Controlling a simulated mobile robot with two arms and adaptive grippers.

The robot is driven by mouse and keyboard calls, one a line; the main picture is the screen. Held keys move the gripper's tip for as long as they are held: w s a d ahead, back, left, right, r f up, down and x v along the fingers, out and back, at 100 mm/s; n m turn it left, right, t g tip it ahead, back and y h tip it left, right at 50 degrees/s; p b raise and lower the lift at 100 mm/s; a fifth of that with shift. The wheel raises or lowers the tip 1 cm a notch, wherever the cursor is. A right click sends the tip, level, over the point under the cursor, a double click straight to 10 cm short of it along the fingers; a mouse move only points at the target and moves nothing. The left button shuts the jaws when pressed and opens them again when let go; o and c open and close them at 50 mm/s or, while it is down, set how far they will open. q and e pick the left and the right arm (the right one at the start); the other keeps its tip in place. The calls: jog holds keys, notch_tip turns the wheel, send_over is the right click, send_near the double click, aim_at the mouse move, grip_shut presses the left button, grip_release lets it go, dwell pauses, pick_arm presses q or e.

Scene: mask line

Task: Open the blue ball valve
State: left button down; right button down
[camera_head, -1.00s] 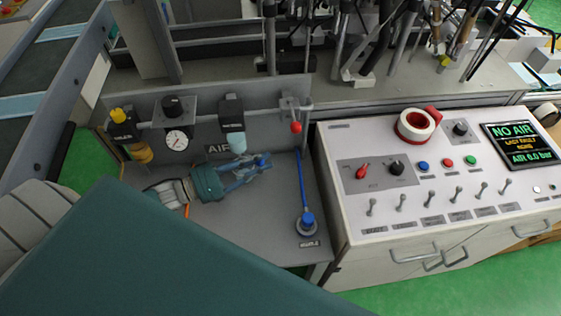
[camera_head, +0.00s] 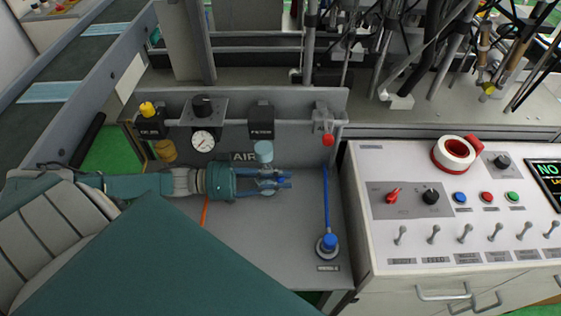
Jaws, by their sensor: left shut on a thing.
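My left gripper (camera_head: 275,183) comes in from the left, low over the grey air panel's floor. Its teal fingers are shut on a small blue piece (camera_head: 287,182), which looks like the handle of the blue ball valve. The fingers cover most of it, and the valve body cannot be made out. It lies just below and right of the AIR label (camera_head: 243,156) and the filter with its pale bowl (camera_head: 263,152). The robot's right gripper is not in view.
A red ball knob (camera_head: 328,141) sits right of the gripper; a blue hose (camera_head: 327,200) runs down to a blue-topped fitting (camera_head: 329,243). A gauge (camera_head: 202,141) and yellow knob (camera_head: 147,108) stand left. The white control console (camera_head: 400,160) is at right. A teal shape covers the lower left.

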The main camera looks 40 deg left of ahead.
pick_arm(q)
jog(key=c, duration=1.6)
grip_release()
jog(key=shift+s+f, duration=0.1)
jog(key=shift+f, duration=0.05)
